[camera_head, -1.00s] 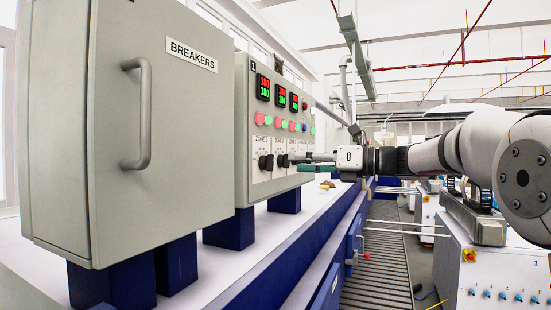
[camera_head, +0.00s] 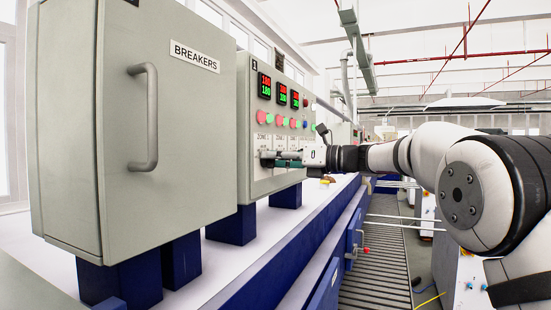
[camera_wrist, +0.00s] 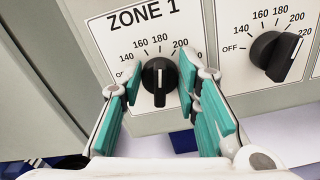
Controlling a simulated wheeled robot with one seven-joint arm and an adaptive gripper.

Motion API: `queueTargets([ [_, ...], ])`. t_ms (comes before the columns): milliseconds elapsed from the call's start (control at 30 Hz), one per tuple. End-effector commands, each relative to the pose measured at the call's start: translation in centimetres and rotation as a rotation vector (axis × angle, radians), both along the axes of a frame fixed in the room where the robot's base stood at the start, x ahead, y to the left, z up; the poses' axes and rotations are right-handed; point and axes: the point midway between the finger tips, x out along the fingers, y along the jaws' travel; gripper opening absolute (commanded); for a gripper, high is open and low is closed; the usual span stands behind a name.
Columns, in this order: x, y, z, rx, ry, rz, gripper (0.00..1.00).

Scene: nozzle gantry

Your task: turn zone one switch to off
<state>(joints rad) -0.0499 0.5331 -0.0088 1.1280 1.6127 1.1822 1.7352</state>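The zone one switch is a black knob (camera_wrist: 158,78) under the ZONE 1 label in the wrist view. Its white line points nearly straight up, toward the 180 mark. The OFF mark at its left is mostly hidden by my left finger. My gripper (camera_wrist: 160,88) is open, its teal fingertips on either side of the knob with small gaps visible. In the head view my gripper (camera_head: 277,158) is at the front of the grey control panel (camera_head: 262,188), and its fingers hide the zone one knob.
Red and green buttons (camera_head: 263,117) and digital displays (camera_head: 264,86) sit above the knobs. The breakers cabinet (camera_head: 190,120) with its protruding handle (camera_head: 148,118) stands left of the panel.

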Motion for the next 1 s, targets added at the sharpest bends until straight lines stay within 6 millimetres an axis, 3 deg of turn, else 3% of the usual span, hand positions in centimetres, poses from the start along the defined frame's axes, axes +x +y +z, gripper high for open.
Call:
queueTargets([
  [467, 0.0, -0.02, 0.02, -0.021, -0.057, 0.0, 0.02],
  [1000, -0.22, 0.11, -0.15, -0.17, -0.47, -0.001, 0.02],
])
